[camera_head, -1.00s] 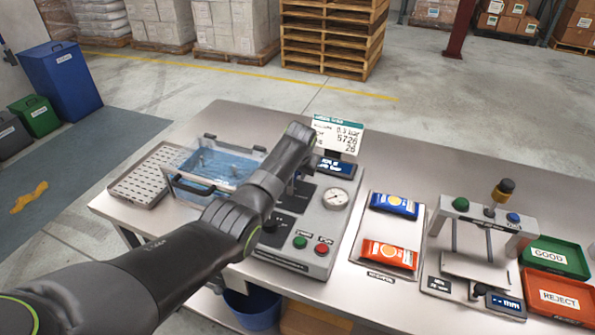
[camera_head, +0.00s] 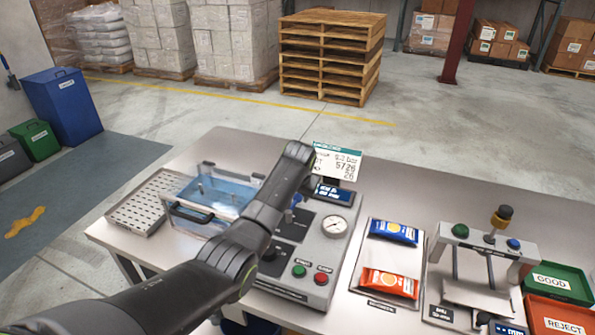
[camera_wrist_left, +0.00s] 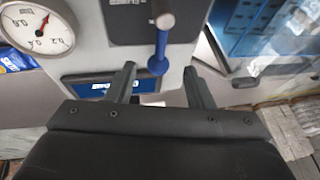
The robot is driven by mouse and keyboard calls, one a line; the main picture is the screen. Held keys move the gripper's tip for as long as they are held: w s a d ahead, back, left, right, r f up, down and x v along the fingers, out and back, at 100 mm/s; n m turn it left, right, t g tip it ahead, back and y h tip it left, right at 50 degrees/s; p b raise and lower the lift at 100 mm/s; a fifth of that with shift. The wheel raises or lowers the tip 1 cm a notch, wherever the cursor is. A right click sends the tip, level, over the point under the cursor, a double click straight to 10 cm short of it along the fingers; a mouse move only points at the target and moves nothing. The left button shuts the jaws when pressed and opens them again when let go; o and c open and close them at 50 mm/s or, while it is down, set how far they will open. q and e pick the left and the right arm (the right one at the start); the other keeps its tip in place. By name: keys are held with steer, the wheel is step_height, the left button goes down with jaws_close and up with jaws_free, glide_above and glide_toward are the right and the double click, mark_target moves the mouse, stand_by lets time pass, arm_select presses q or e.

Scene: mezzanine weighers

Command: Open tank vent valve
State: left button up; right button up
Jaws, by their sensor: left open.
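In the wrist view the lever's blue tip appears between the fingers, with no visible contact. In the head view my left arm hides most of the lever and my fingers. The clear tank with blue contents (camera_head: 222,190) stands left of the panel. My right gripper is out of view.
A pressure gauge (camera_head: 334,226), a green button (camera_head: 299,271) and a red button (camera_head: 321,279) are on the panel. A display (camera_head: 334,196) is at its back. A tray with blue and orange packets (camera_head: 424,260) lies to the right. A perforated tray (camera_head: 140,203) lies left of the tank.

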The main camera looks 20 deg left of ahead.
arm_select(q)
steer(key=b+v, duration=0.2)
steer(key=v, duration=1.1)
steer(key=shift+s+r, duration=0.15)
steer(key=shift+r, duration=0.05)
